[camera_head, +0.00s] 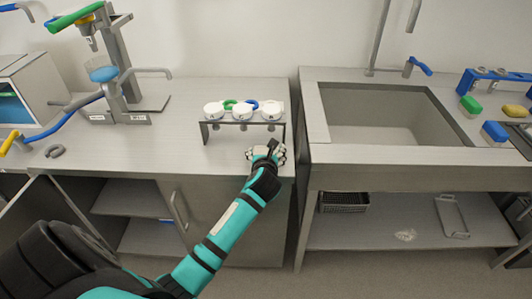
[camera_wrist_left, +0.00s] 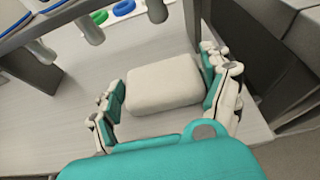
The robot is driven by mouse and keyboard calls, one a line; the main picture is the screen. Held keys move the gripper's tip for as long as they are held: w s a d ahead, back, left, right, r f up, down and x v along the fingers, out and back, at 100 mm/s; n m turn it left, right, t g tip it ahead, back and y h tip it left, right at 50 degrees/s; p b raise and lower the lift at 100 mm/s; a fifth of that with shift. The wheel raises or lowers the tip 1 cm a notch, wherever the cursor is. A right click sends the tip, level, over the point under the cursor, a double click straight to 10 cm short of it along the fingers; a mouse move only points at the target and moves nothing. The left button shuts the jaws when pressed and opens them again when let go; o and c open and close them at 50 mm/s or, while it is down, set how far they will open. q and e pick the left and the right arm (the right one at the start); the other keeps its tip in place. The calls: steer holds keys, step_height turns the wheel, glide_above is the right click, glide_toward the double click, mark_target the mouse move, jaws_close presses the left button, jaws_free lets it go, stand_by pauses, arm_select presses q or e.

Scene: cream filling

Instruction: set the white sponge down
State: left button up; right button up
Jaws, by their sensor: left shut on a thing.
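The white sponge (camera_wrist_left: 163,85) is a rounded block between the two fingers of my left gripper (camera_wrist_left: 165,90) in the left wrist view. The gripper is shut on it, just above or on the grey counter (camera_wrist_left: 75,110); I cannot tell if the sponge touches the counter. In the head view my left gripper (camera_head: 266,153) is at the counter's front right part, in front of the small metal rack (camera_head: 245,124). The sponge is mostly hidden there by the gripper. My right gripper does not show.
The rack holds white round-topped pieces (camera_head: 242,110) and green and blue rings. A sink (camera_head: 390,115) is to the right across a narrow gap. Green, yellow and blue sponges (camera_head: 470,104) lie at its right. A metal stand machine (camera_head: 125,75) is at the left. Counter left of the rack is clear.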

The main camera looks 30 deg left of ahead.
arm_select(q)
steer(key=shift+f, duration=0.1)
steer(key=o, duration=0.9)
